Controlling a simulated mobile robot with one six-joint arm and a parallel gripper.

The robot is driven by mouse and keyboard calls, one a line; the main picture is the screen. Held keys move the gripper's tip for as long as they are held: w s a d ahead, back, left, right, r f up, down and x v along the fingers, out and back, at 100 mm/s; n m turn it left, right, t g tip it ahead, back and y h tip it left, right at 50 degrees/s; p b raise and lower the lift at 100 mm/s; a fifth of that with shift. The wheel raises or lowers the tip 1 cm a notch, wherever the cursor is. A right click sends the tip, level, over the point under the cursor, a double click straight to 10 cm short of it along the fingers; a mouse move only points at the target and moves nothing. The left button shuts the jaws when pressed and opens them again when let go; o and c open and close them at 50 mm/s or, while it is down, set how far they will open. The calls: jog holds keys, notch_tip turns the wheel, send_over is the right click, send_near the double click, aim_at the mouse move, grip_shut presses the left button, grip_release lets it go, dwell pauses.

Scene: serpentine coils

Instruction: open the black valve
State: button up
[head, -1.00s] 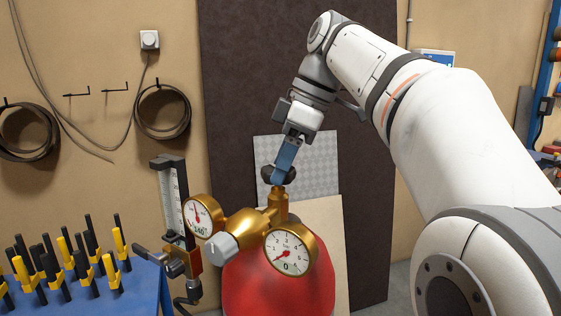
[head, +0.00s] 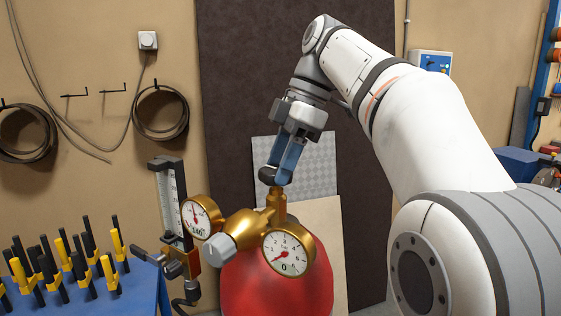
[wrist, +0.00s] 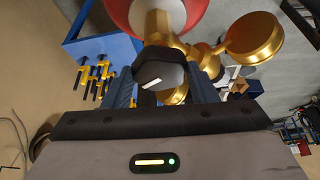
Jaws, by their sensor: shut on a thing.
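The black valve (wrist: 158,74) is a dark faceted knob with a white mark on its top. It sits on the brass regulator body (head: 276,203) above a red cylinder (head: 262,287). My gripper (head: 279,174) comes down on it from above, its blue fingers on either side of the knob and shut on it. In the wrist view the knob lies between the two fingers, with the white mark slanted. In the head view the fingers hide part of the knob. A grey knob (head: 219,250) points out from the regulator's front left.
Two round gauges, a left one (head: 201,217) and a front one (head: 288,252), stick out close below my gripper. A flowmeter (head: 170,205) stands to the left. A blue table (head: 147,287) holds several black and yellow clamps. Dark and patterned panels stand behind.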

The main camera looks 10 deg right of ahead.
jog(key=o, duration=1)
